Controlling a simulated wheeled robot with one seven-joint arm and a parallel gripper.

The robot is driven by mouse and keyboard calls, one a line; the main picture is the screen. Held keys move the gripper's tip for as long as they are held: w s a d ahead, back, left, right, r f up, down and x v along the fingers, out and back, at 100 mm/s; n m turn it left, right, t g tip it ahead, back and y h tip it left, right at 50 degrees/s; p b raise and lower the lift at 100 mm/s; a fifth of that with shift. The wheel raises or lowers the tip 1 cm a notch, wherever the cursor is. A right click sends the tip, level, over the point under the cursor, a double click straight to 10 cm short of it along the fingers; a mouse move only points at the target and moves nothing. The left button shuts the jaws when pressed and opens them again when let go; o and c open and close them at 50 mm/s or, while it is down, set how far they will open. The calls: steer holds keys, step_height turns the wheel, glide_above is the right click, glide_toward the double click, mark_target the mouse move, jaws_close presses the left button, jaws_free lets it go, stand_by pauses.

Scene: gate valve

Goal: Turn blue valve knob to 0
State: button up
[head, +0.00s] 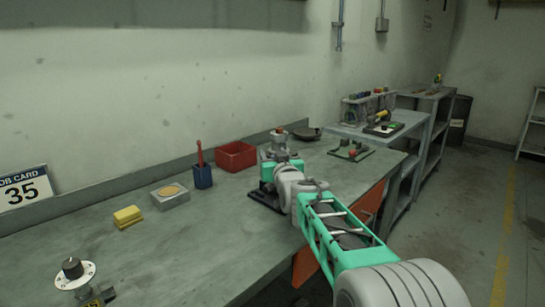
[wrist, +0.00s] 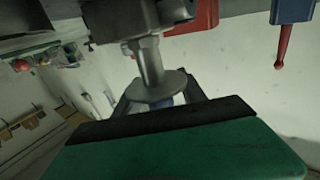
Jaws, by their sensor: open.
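A metal valve assembly (head: 279,140) stands on the workbench beyond my arm, partly hidden by it. In the wrist view, its metal stem (wrist: 150,65) and round grey disc (wrist: 160,90) are close in front of my gripper (wrist: 162,97). A small bluish patch shows just past the disc between the dark fingers, which are apart. It may be the blue knob, but most of it is hidden. I cannot tell whether the fingers touch anything, and no 0 mark is readable. In the head view my arm hides the fingertips.
The workbench (head: 190,240) holds a red bin (head: 236,156), blue cup (head: 203,177) with a red-handled tool, grey box (head: 170,197), yellow sponge (head: 127,216) and round dial (head: 75,271) at front left. A green board (head: 352,150) lies farther right. The front bench top is mostly clear.

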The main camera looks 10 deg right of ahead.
jaws_close()
stand_by(0.5)
